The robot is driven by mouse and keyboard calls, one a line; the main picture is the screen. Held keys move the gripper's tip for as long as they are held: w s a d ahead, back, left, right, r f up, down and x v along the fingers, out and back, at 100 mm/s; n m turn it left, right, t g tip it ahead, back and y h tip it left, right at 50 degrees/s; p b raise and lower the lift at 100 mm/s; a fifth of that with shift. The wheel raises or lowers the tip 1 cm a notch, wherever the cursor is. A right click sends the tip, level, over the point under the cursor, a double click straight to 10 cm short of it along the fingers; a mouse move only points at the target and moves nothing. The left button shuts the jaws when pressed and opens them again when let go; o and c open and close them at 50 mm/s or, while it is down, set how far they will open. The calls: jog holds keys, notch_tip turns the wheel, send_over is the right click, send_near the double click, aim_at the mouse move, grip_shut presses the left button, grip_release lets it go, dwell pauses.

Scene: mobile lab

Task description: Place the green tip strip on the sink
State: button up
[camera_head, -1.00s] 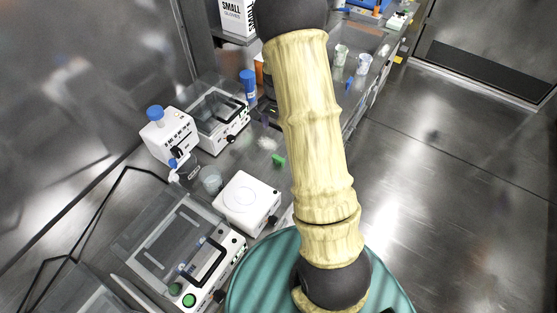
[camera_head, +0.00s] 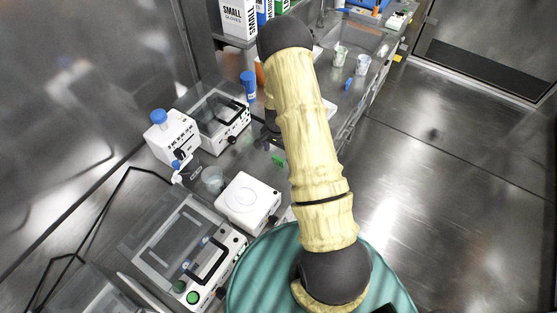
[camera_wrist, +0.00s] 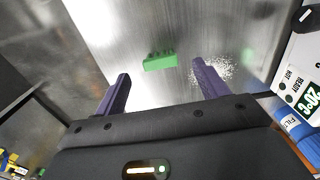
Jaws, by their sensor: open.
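The green tip strip (camera_wrist: 160,62) lies on the metal bench in the wrist view, just beyond and between my two purple fingers. In the head view the green tip strip (camera_head: 279,160) is a small green piece left of my arm. My gripper (camera_wrist: 162,82) is open and empty, with its fingers spread to either side of the strip's line.
A white stirrer plate (camera_head: 247,203) and a glass beaker (camera_head: 212,179) stand near the strip. A blue-capped tube (camera_head: 248,86) is further back. Two cups (camera_head: 340,54) (camera_head: 363,64) stand by the sink. White grains (camera_wrist: 222,70) lie beside the right finger.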

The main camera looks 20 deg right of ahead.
aim_at(279, 159)
jog(key=shift+f, duration=0.3)
jog(key=shift+d+f+p, duration=0.15)
jog(key=shift+f+p, duration=1.15)
jog(key=shift+f, duration=1.3)
jog(key=c, duration=1.1)
jog(key=shift+r, duration=0.1)
notch_tip(279, 159, up, 10)
jog(key=b, duration=0.3)
